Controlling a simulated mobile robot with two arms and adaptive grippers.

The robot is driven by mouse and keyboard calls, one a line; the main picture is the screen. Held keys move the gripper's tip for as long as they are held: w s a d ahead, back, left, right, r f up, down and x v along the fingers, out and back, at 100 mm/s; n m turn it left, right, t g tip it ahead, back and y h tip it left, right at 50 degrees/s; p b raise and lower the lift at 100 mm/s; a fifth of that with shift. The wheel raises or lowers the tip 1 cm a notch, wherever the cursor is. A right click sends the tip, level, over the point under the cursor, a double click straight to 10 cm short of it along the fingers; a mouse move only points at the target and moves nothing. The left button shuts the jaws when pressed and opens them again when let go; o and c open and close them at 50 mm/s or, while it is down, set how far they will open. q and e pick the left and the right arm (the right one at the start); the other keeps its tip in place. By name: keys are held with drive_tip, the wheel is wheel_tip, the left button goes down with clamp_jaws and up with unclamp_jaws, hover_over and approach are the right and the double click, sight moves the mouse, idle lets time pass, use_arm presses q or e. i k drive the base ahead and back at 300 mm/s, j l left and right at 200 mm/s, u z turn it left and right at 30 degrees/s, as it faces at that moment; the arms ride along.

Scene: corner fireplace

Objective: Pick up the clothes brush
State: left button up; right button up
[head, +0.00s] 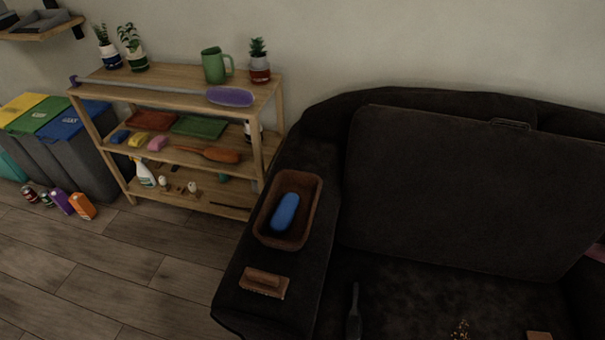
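A small brown wooden brush (264,282), which looks like the clothes brush, lies on the dark sofa's left armrest (238,302). It is in front of a brown tray (262,238) and apart from it. A dark long-handled object (354,312) lies on the sofa seat, partly cut off by the bottom edge; I cannot tell exactly what it is. Neither of my grippers is in the head view.
The tray holds a blue oblong item (285,211). Crumbs (460,329) lie on the seat, with a large dark case (470,195) leaning behind. A wooden shelf (160,98) with several items stands left; the floor (120,275) before it is mostly clear.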

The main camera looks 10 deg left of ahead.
sight(270, 285)
drive_tip(key=u, duration=0.75)
drive_tip(key=z, duration=0.4)
drive_tip(key=j+z, duration=0.1)
drive_tip(key=z, duration=0.35)
drive_tip(key=k+z, duration=0.1)
drive_tip(key=z, duration=0.3)
drive_tip(key=j+z, duration=0.1)
drive_tip(key=z, duration=0.3)
drive_tip(key=k+j, duration=0.1)
drive_tip(key=k, duration=0.3)
drive_tip(key=k+j, duration=0.15)
drive_tip(key=k, duration=0.2)
